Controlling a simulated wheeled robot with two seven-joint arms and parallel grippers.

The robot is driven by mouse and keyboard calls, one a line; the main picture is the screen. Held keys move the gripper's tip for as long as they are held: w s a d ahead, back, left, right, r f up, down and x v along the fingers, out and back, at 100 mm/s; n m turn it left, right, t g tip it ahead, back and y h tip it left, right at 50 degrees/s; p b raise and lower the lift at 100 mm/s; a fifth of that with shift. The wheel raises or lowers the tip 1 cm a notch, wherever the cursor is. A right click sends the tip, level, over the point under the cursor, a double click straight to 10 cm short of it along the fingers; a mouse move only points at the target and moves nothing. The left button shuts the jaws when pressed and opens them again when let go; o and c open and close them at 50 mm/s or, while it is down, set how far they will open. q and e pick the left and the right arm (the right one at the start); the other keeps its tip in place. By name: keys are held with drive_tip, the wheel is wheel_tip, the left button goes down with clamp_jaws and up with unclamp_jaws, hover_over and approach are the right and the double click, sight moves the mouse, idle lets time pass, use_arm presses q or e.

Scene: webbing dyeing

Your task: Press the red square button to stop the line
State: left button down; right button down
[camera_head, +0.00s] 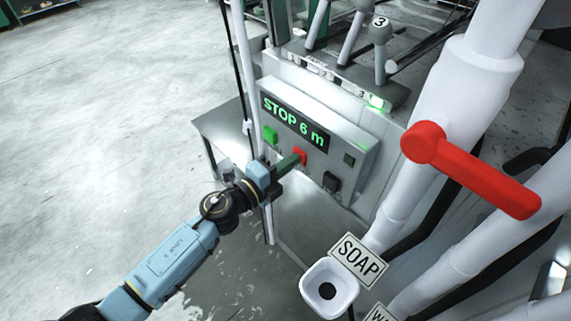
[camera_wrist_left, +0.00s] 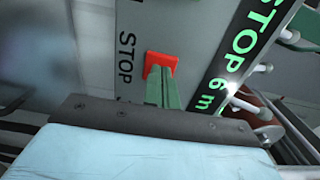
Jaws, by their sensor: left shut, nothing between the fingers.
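The red square button (camera_head: 300,155) is on the grey control panel (camera_head: 343,145), just below the green-lit display (camera_head: 295,122) reading "STOP 6 m". My left gripper (camera_head: 299,158) is shut and empty, its green fingers pointing at the button. In the left wrist view the button (camera_wrist_left: 160,64) shows beyond the closed fingertips (camera_wrist_left: 160,75), which overlap its lower part; the word "STOP" is printed beside it. I cannot tell whether the fingertips touch the button. My right gripper is not in view.
A green button (camera_head: 270,135) sits left of the red one, and dark buttons (camera_head: 331,182) sit to its right. A red lever (camera_head: 470,170) on a white pipe stands at the right. A SOAP funnel (camera_head: 328,290) is below. Open floor lies left.

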use_arm(q)
drive_tip(key=shift+w+d+r, duration=0.1)
drive_tip(key=shift+d+r, duration=0.2)
drive_tip(key=shift+r, duration=0.05)
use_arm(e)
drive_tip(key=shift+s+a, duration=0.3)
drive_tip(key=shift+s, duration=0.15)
use_arm(q)
drive_tip(key=v, duration=1.4)
drive_tip(key=shift+a+f, duration=0.35)
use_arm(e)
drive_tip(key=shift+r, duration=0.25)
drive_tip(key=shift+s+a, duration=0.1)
